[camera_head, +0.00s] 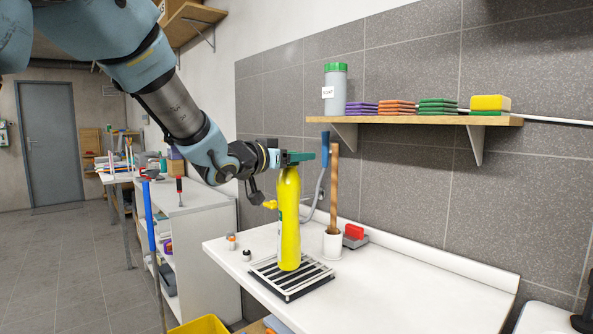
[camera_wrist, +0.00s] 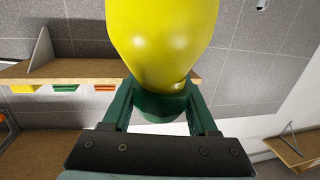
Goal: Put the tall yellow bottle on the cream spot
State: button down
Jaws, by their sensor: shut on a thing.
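The tall yellow bottle (camera_head: 290,222) is upright in the head view, over the slatted black-and-white rack (camera_head: 272,284) on the white counter. Whether its base touches the rack I cannot tell. My gripper (camera_head: 298,157) is at the bottle's top, with its green fingers shut on it. In the wrist view the bottle (camera_wrist: 162,40) fills the upper middle, and my gripper's two fingers (camera_wrist: 160,92) stand on either side of its narrow green end. I cannot make out a cream spot in either view.
The white counter (camera_head: 395,295) is clear to the right. Close by stand a white holder (camera_head: 332,246) with a wooden handle, a red-and-grey brush (camera_head: 355,236) and two small bottles (camera_head: 232,242). A wall shelf (camera_head: 420,119) with sponges and a canister hangs above. A yellow bin (camera_head: 200,325) is below.

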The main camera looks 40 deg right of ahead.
jog(key=shift+f, duration=1.45)
jog(key=shift+c, duration=0.9)
grip_release()
jog(key=shift+f, duration=0.1)
jog(key=s+a+b, duration=0.1)
jog(key=a+b, duration=0.1)
jog(key=a, duration=1)
jog(key=shift+s+r+b, duration=0.25)
jog(key=shift+r+b, duration=0.1)
jog(key=shift+r, duration=0.05)
